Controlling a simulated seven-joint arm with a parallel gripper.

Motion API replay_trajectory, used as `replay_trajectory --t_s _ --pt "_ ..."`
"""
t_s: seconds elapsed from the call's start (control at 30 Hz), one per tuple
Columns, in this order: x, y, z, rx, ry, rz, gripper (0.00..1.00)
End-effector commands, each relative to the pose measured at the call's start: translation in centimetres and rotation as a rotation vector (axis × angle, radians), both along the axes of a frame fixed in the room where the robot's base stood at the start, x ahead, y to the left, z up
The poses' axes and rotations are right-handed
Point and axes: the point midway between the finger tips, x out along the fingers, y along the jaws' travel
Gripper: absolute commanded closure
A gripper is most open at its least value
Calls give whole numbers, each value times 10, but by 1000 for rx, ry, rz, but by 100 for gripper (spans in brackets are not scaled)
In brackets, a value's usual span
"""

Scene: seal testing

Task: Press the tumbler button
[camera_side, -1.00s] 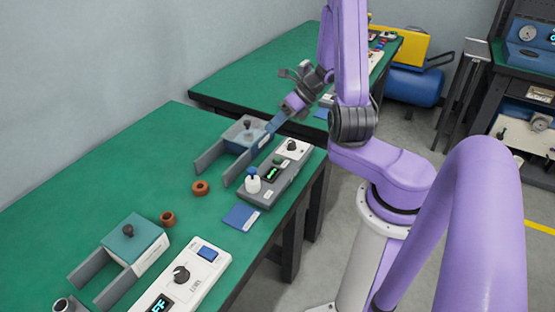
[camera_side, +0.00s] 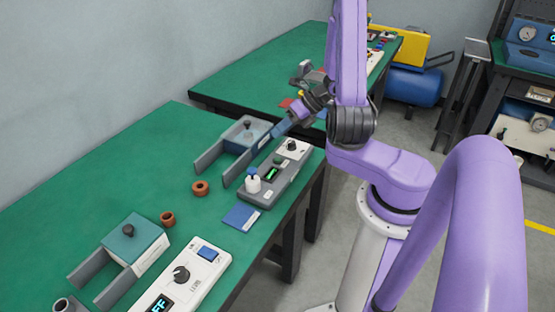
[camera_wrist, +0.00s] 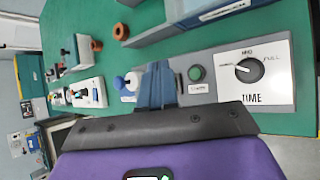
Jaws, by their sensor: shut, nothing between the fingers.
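A grey control box (camera_side: 287,179) stands near the right edge of the near green table. It bears a green round button (camera_side: 277,160), a lit green display (camera_side: 271,173) and a white post with a blue top (camera_side: 253,183). The green button also shows in the wrist view (camera_wrist: 195,73). No readable label tells which part is the tumbler button. My gripper (camera_side: 277,135) is shut and empty, its blue fingers pointing down over the far side of the box. In the wrist view the fingers (camera_wrist: 157,72) hide the box between the post and the green button; contact cannot be told.
A black dial (camera_wrist: 249,70) marked TIME sits at one end of the box. A grey lidded fixture with side rails (camera_side: 240,139) stands close beside it. Two brown rings (camera_side: 200,188), a blue pad (camera_side: 241,217) and a white control box (camera_side: 194,283) lie nearer the camera.

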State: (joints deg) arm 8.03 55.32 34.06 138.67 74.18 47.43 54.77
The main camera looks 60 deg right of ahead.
Motion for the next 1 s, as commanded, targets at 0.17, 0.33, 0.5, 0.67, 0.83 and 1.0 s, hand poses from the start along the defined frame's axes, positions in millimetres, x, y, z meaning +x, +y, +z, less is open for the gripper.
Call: replay_trajectory --t_s 0.17,0.33,0.5,0.67,0.83,1.0 --pt "0 1 -24 4 4 -2 100" --pt "0 0 -44 3 2 -2 100" --pt "0 0 -59 2 1 -1 100" --pt "0 0 -65 1 0 -1 100" --pt "0 0 -67 -1 0 -1 100" --pt "0 0 -67 -1 0 -1 100"
